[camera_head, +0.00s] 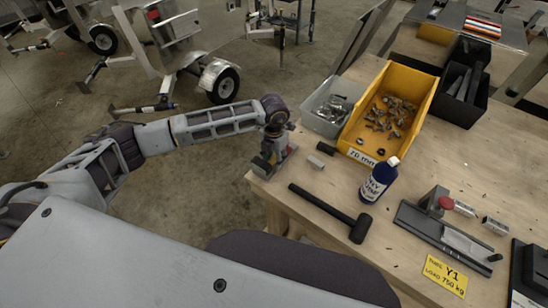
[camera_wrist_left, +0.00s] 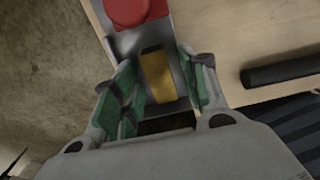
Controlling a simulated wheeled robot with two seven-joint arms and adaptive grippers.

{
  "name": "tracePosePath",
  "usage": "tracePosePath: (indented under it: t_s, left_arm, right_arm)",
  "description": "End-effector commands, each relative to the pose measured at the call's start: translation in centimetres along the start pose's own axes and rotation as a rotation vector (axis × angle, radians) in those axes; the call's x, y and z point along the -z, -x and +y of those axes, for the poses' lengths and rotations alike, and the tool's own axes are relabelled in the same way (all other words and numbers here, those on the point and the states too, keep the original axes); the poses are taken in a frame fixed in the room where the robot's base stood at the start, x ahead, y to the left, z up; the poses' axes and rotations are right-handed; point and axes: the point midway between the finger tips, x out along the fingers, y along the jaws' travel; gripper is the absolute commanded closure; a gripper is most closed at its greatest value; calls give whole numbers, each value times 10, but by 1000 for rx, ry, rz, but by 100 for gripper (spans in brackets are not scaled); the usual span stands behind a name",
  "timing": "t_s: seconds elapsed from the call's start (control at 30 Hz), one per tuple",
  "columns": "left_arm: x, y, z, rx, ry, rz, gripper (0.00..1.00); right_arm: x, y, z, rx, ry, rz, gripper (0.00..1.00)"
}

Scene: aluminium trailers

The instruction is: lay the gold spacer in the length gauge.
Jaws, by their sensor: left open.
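The gold spacer (camera_wrist_left: 157,76) shows in the left wrist view as a small gold block lying on a grey metal fixture (camera_wrist_left: 155,40) with a red knob (camera_wrist_left: 129,11). This fixture appears to be the length gauge; I cannot tell how closely the spacer sits in it. My left gripper (camera_head: 266,161) is over the near left corner of the bench, pointing down. In the wrist view its green-padded fingers (camera_wrist_left: 163,84) are open, one on each side of the spacer, with visible gaps. In the head view the gripper hides the spacer and most of the fixture. My right gripper is out of view.
The bench edge lies close to the left gripper.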

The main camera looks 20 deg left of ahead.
Motion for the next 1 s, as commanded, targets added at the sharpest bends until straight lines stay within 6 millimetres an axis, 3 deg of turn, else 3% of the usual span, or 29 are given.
tracePosePath:
  t_s: [0.7,1.0]
  left_arm:
    - [0,96,0,-1,-1,-3,57]
    - [0,119,0,0,1,0,57]
  right_arm:
    - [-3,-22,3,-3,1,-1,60]
    - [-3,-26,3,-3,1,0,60]
